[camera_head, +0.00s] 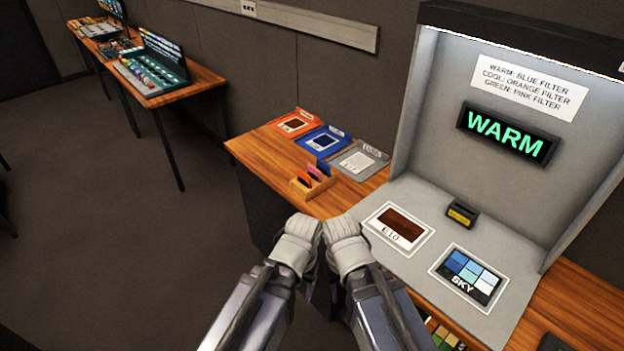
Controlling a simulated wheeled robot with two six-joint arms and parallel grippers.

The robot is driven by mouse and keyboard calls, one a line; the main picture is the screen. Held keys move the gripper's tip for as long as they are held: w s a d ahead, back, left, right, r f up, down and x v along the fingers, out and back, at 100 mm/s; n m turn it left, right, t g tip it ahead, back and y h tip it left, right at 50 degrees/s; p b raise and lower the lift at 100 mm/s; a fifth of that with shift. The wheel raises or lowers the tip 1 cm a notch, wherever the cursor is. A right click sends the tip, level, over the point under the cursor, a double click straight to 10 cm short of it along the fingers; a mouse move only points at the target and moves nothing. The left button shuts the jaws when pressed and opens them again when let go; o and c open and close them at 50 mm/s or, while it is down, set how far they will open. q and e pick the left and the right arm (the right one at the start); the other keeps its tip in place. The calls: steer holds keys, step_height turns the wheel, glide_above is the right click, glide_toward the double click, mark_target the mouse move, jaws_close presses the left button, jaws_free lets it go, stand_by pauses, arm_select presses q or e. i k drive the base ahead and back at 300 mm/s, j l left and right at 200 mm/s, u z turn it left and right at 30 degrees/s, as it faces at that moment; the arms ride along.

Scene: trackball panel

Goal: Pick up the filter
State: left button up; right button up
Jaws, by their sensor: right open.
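A small wooden rack (300,189) stands on the wooden table near its front edge. It holds upright filters: an orange one (303,180), a pink one (314,172) and a blue one (323,167). My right gripper (343,226) is open, in front of the rack and a little to its right, apart from the filters. My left gripper (304,228) is close beside it, below the rack in the picture. Its jaws do not show clearly. A lit display (507,134) reads WARM. A label above it (530,87) pairs WARM with the blue filter.
Orange (293,125), blue (322,140) and grey trays (359,161) lie behind the rack. The grey viewing booth (412,190) at right holds an E10 card (398,229), a SKY card (468,273) and a small black block (462,214). Another table (205,78) stands far left.

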mark_target(325, 168)
steer(key=i+j+z, duration=0.4)
steer(key=i, duration=0.25)
steer(key=i+j+z, duration=0.45)
steer(key=i+j, duration=0.1)
steer(key=i, duration=0.05)
